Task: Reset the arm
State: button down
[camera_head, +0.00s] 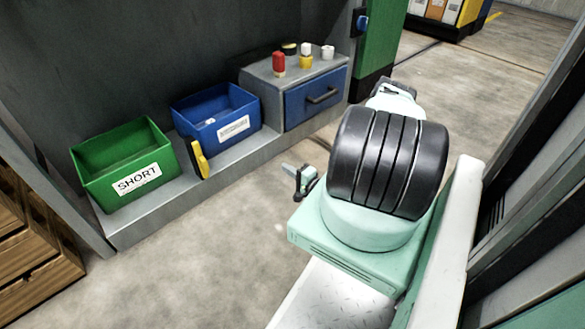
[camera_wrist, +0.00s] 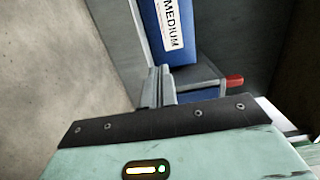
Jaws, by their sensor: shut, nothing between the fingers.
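My gripper (camera_wrist: 158,87) shows in the wrist view with its two grey fingers together and nothing between them. It points toward a blue bin (camera_wrist: 158,38) with a label reading MEDIUM, which appears turned on its side in that view. The fingers look apart from the bin. In the head view, my mint and black arm fills the right middle, over the floor and to the right of the shelf. The gripper's fingertips cannot be made out clearly there.
A grey shelf (camera_head: 150,213) holds a green bin (camera_head: 98,160) labelled SHORT, the blue bin (camera_head: 196,112) and a yellow-black object (camera_head: 201,160). A blue drawer unit (camera_head: 297,105) carries a red-capped object (camera_head: 278,64) and other small items. Wooden drawers (camera_head: 30,250) stand left. Open floor lies between.

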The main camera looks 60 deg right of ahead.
jog(key=shift+s+a, duration=0.15)
jog(key=shift+s, duration=0.75)
